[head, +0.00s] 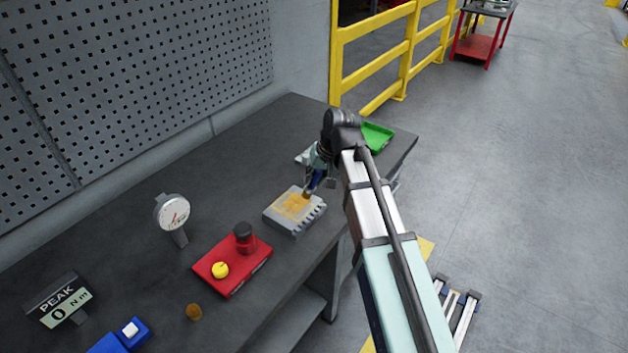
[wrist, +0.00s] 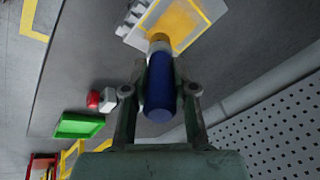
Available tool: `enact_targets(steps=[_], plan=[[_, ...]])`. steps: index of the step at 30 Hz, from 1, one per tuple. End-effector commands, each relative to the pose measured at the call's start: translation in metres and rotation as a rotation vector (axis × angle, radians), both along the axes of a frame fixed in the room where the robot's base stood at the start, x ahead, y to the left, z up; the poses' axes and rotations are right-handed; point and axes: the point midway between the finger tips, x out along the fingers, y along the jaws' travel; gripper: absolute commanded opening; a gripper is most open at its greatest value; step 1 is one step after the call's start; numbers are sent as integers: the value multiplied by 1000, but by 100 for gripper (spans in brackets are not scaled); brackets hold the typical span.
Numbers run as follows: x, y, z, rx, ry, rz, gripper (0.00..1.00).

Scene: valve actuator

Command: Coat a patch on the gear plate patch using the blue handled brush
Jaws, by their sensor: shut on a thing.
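The blue handled brush (wrist: 160,88) is held in my gripper (wrist: 158,95), with its fingers on both sides of the blue handle. In the head view my gripper (head: 318,172) is over the far right part of the bench, and the blue handle (head: 316,180) slants down to the gear plate. The gear plate (head: 283,222) is a grey toothed block with an orange-yellow patch (head: 294,205) on its top. The brush tip is at the patch's far edge and seems to touch it. In the wrist view the patch (wrist: 182,22) has a yellow outline and orange filling.
A red base (head: 222,285) with a dark-topped red knob and a yellow knob stands left of the plate. A dial gauge (head: 173,214) stands behind it. A green tray (head: 376,137) lies near the bench's far end. A pegboard wall (head: 130,80) bounds the back.

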Motion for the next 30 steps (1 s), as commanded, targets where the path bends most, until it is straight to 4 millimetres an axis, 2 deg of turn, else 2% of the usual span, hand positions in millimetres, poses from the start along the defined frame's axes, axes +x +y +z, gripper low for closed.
enact_targets(steps=[1, 12, 30], plan=[[0, 0, 9, 0, -1, 0, 0], [0, -2, 38, -1, 0, -2, 0], [0, -2, 40, -1, 0, -2, 0]])
